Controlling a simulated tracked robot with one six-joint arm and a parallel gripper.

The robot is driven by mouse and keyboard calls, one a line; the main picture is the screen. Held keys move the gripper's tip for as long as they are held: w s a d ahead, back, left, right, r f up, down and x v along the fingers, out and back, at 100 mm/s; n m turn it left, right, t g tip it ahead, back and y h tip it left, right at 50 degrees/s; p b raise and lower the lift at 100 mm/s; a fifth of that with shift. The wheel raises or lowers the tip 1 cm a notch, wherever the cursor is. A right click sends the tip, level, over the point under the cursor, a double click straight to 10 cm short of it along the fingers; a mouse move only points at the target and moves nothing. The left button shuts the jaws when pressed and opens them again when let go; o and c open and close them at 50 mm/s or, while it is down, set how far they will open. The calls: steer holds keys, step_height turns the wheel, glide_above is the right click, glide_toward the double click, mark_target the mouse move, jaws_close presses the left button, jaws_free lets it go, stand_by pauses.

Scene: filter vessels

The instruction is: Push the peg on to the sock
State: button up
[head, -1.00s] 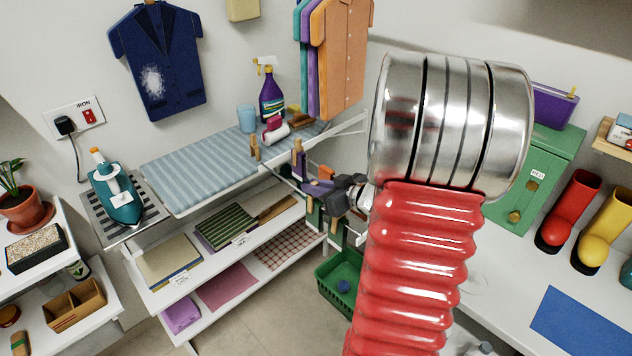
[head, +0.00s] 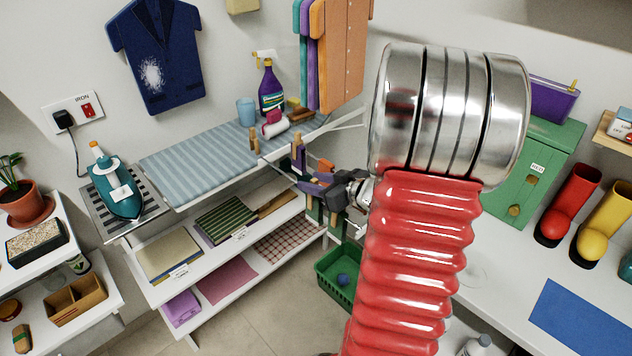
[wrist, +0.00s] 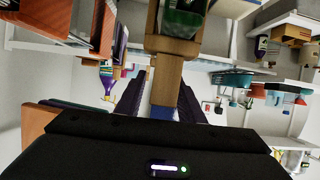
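In the head view my gripper (head: 306,186) is small and partly hidden behind my own red and metal arm. Its purple fingers are near the front corner of the striped board. In the wrist view the fingers (wrist: 162,98) stand on both sides of a wooden peg (wrist: 166,82) and seem shut on it. The peg has a blue end towards the gripper. Its far end meets a green sock (wrist: 182,20) at the top of the view; I cannot tell how deep it sits. Green socks (head: 314,212) hang just below the gripper in the head view.
The striped ironing board (head: 200,165) holds a purple spray bottle (head: 270,88), a blue cup (head: 246,110) and small items. Shelves with folded cloths (head: 225,220) are below. A green basket (head: 338,275) stands beneath the socks. An iron (head: 116,190) is at left.

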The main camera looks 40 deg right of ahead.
steer(key=v, duration=1.3)
steer(key=shift+s+r, duration=0.15)
steer(key=shift+s, duration=0.2)
stand_by(0.4)
steer(key=w+d+r+h, duration=0.1)
steer(key=w+r+h, duration=0.3)
steer(key=w+r, duration=0.3)
steer(key=w+a+r+m+g+h, duration=0.2)
steer(key=w+a+r+h, duration=0.1)
steer(key=a, duration=0.2)
steer(key=s+a+f+g+y, duration=0.1)
steer(key=s+a, duration=0.3)
steer(key=a, duration=0.5)
steer(key=s+a+f+n+g+y, duration=0.1)
steer(key=s+a+g+y, duration=0.2)
steer(key=a, duration=0.6)
steer(key=s+a+f+g+y, duration=0.2)
steer(key=s+a, duration=0.4)
steer(key=a, duration=0.3)
steer(key=shift+s+a+n+y, duration=0.3)
steer(key=shift+s+a+n, duration=0.05)
steer(key=shift+n, duration=0.05)
